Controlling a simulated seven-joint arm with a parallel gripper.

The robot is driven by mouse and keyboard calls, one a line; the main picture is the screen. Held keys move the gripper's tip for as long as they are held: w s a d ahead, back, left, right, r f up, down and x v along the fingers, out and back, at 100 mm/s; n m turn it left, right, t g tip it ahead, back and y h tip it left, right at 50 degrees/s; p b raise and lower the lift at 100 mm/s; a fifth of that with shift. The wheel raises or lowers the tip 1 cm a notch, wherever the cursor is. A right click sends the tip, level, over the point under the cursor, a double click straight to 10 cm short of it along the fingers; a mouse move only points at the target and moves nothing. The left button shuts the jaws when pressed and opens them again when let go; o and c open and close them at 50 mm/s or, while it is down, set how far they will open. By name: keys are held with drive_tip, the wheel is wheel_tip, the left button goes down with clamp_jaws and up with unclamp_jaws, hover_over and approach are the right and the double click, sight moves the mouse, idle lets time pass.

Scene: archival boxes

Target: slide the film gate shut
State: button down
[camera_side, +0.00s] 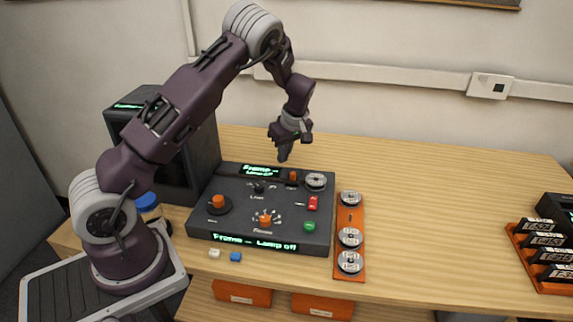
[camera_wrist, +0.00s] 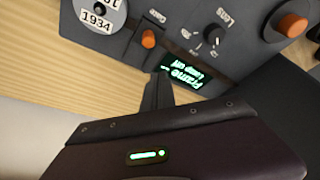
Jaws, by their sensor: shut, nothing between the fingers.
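A dark control console (camera_side: 205,205) stands on the wooden table. A small orange knob (camera_side: 293,175) sits near its far edge, left of a film reel (camera_side: 315,181); it looks like the film gate's slider. In the wrist view this orange knob (camera_wrist: 148,39) stands on a dark block beside the reel marked 1934 (camera_wrist: 98,17). My gripper (camera_side: 283,158) points down above the console's far edge, apart from the knob. In the wrist view my gripper's fingers (camera_wrist: 158,82) are shut and empty, near the small display (camera_wrist: 187,75). The gate's exact position is hard to tell.
The console also bears an orange dial (camera_side: 265,220), a larger orange knob (camera_side: 218,202), a red switch (camera_side: 313,203) and a green button (camera_side: 309,226). An orange tray (camera_side: 350,270) of reels lies to its right. A dark monitor (camera_side: 190,150) stands behind left. The table's middle right is clear.

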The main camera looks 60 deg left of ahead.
sight(288, 177)
drive_tip(key=v, duration=0.7)
drive_tip(key=shift+r, duration=0.15)
drive_tip(key=s+d+r+m+t+h, duration=0.35)
drive_tip(key=s+d+r+m, duration=0.55)
drive_tip(key=s+d+r, duration=0.6)
drive_tip(key=s+d+m+t, duration=0.1)
drive_tip(key=s+d+m, duration=0.2)
drive_tip(key=s, duration=0.4)
drive_tip(key=s+d+m+t, duration=0.1)
drive_tip(key=s+d+m, duration=0.2)
drive_tip(key=s+m, duration=0.3)
drive_tip(key=shift+s+r, duration=0.45)
drive_tip(key=shift+s, duration=0.6)
